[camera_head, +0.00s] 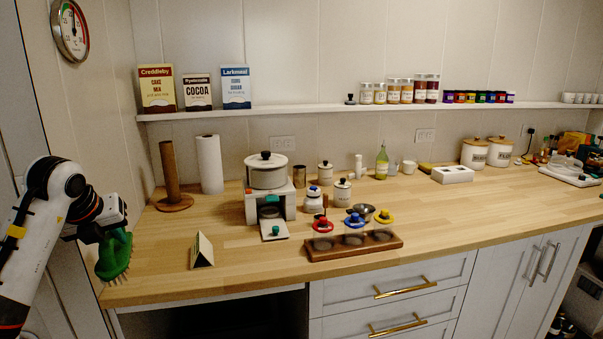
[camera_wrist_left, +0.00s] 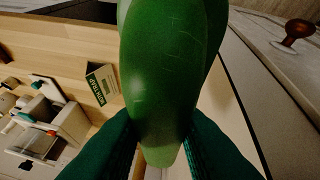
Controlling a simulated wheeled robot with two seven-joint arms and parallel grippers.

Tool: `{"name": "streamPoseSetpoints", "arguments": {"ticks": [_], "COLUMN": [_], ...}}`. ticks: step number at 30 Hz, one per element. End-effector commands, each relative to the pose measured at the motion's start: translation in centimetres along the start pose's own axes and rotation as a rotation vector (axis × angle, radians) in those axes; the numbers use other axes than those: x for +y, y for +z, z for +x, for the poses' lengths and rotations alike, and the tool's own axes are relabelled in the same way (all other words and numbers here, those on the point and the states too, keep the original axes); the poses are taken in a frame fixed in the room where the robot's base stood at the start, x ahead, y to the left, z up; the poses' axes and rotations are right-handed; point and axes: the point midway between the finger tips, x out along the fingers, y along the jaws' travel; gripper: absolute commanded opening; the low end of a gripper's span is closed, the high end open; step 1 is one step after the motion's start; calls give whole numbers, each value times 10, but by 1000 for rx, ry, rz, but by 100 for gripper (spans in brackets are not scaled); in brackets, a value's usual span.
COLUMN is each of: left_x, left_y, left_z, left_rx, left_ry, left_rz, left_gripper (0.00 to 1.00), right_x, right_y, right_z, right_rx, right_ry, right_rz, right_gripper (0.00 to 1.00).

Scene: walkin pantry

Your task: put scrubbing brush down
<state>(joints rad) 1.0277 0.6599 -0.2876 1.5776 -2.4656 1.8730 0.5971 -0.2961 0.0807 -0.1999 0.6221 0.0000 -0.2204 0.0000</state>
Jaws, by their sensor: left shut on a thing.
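The green scrubbing brush (camera_head: 114,258) hangs from my left gripper (camera_head: 112,228) at the left end of the wooden counter (camera_head: 230,265) in the head view. My left gripper is shut on it. In the left wrist view the brush's smooth green body (camera_wrist_left: 170,70) fills the middle, between the two dark green fingers. The brush is tilted, with its lower end near the counter's left front corner. I cannot tell whether it touches the counter. My right gripper is not in view.
The counter between the towel holder and the card is clear.

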Motion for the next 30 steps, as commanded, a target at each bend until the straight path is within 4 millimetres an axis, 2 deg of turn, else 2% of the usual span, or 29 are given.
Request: {"name": "streamPoseSetpoints", "arguments": {"ticks": [5, 11, 17, 24, 30], "left_x": [17, 37, 60, 90, 106], "left_y": [11, 27, 50, 96, 141], "left_z": [1, 3, 6, 10, 11], "left_rx": [-23, -55, -98, -176, -246], "left_ry": [89, 202, 353, 631, 888], "left_rz": [146, 331, 578, 1030, 1450], "left_gripper": [0, 0, 0, 0, 0], "right_x": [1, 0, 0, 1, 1], "right_y": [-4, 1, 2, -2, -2], "right_z": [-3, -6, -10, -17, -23], "right_rx": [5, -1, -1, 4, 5], "right_ry": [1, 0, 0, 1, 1], "right_rz": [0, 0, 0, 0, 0], "right_gripper": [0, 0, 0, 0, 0]}}
